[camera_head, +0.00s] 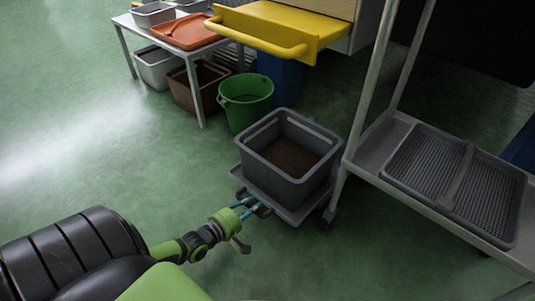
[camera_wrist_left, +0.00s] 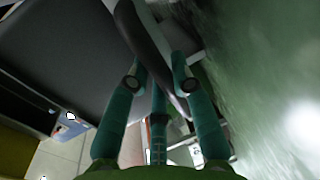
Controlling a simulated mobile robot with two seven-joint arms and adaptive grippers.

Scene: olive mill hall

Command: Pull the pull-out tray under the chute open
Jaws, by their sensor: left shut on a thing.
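The pull-out tray (camera_head: 294,214) is a flat grey tray low over the floor. A deep grey crate (camera_head: 283,182) with something brown inside stands on it. A yellow piece with a bar handle (camera_head: 262,36), perhaps the chute, juts from the pale machine behind. My left gripper (camera_head: 257,208) is at the tray's near left edge. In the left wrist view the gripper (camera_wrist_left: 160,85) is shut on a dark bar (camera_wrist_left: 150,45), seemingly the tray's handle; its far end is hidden. The tray looks drawn out from the machine, by how much I cannot tell. My right gripper is out of view.
A grey wheeled rack (camera_head: 368,150) with a ribbed dark tray (camera_head: 455,181) stands close on the right. A green bucket (camera_head: 246,101) is behind the crate. A white table (camera_head: 122,21) with bins is at the back left. The green floor at left is clear.

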